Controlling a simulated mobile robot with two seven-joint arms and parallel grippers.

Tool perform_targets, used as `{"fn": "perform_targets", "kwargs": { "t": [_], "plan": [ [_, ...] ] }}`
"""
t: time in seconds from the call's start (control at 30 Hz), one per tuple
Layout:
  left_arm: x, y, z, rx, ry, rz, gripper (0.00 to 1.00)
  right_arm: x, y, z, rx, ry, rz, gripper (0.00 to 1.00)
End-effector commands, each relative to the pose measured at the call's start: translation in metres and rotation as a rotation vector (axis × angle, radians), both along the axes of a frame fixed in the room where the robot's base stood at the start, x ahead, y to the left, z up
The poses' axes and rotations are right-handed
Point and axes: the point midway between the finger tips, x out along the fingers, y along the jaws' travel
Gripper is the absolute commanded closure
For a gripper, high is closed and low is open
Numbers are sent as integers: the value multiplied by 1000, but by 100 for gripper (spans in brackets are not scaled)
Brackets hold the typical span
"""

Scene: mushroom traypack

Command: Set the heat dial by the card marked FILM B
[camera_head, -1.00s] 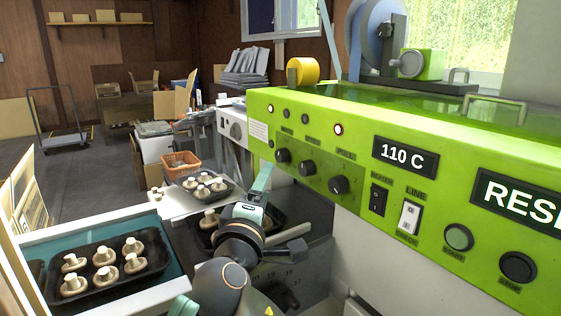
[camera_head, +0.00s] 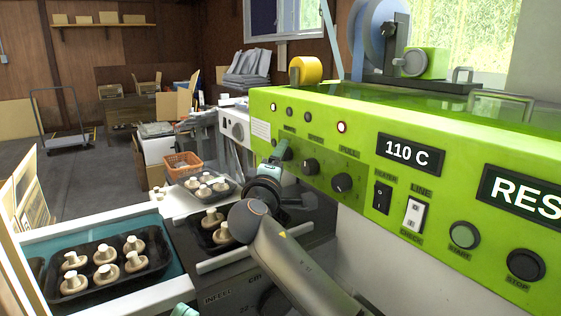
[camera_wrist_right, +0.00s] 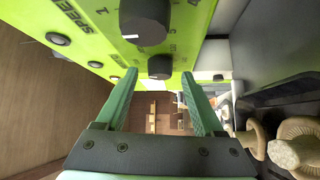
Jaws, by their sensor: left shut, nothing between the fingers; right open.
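The green machine's panel (camera_head: 322,200) carries a row of black knobs: a middle one (camera_head: 311,167), a right one (camera_head: 342,183) and a left one partly hidden by my right gripper (camera_head: 275,152). I cannot read which is the heat dial. In the right wrist view my right gripper (camera_wrist_right: 159,82) is open, its fingertips either side of a black knob (camera_wrist_right: 160,65); contact is unclear. A larger knob (camera_wrist_right: 145,20) is above it. The display (camera_head: 410,153) reads 110 C. A small white card (camera_head: 261,130) has illegible text. My left gripper (camera_head: 184,310) barely shows at the bottom edge, shut and empty.
A black tray of mushrooms (camera_head: 68,288) lies at the left. Other trays with mushrooms (camera_head: 216,194) lie beside the machine, below my right gripper. Heater and line switches (camera_head: 383,198) and round START and STOP buttons (camera_head: 464,235) are farther right on the panel.

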Motion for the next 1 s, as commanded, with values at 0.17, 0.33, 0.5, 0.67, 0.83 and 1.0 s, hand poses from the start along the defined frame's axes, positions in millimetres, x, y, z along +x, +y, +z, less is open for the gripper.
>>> {"fn": "perform_targets", "kwargs": {
  "t": [0.17,0.33,0.5,0.67,0.83,1.0],
  "plan": [
    [0,0,0,-1,0,-1,100,5,-1,1,1,0,0,30],
    [0,0,0,-1,0,-1,100,5,-1,1,2,0,1,30],
    [0,0,0,0,0,-1,100,5,-1,1,1,0,0,42],
    [0,0,0,1,0,-2,100,5,-1,1,1,0,0,60],
    [0,-1,-1,1,-1,-3,100,5,-1,0,1,0,0,79],
    [0,-1,0,1,-1,-3,100,5,-1,0,1,1,0,98]
  ]
}}
